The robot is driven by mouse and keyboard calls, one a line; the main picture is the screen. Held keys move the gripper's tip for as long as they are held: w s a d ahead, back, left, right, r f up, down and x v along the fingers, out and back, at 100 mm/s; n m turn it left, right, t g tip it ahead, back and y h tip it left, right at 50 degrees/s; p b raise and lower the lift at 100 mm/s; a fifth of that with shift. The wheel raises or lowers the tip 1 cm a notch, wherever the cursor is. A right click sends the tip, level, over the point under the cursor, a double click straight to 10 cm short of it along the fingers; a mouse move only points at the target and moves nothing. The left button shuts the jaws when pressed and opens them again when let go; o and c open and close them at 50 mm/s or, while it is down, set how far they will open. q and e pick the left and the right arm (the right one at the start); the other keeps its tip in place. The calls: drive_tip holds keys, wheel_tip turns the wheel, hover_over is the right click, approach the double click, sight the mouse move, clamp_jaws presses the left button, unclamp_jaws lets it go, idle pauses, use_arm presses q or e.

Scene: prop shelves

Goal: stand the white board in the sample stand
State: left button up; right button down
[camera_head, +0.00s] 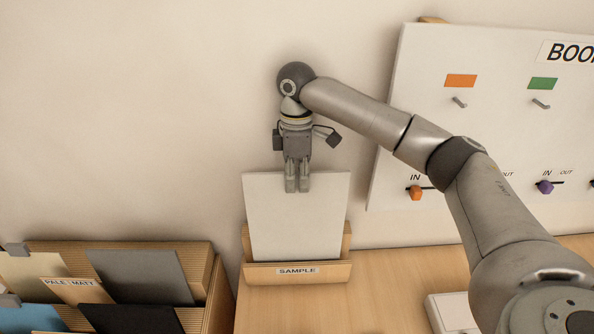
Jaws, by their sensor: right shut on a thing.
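The white board (298,225) stands nearly upright in the wooden sample stand (276,276), its lower edge behind the front lip that carries the "SAMPLE" label. My right gripper (297,185) points down at the middle of the board's top edge and is shut on it. The gripper's fingers cover a small part of the board's top. The board's bottom edge is hidden behind the lip. My left gripper is not in view.
A wooden rack (208,262) at the lower left holds several coloured boards and a "PALE - MATT" divider. A white panel (420,110) with pegs and knobs is on the right. A white box (449,313) lies near my right arm.

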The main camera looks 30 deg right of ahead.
sight(297, 200)
drive_tip(key=shift+f, duration=3.7)
drive_tip(key=c, duration=1.5)
unclamp_jaws()
wheel_tip(297, 200, up, 12)
drive_tip(key=w, duration=0.1)
drive_tip(key=shift+d, duration=0.25)
drive_tip(key=shift+s+f, duration=0.1)
drive_tip(key=shift+f, duration=0.05)
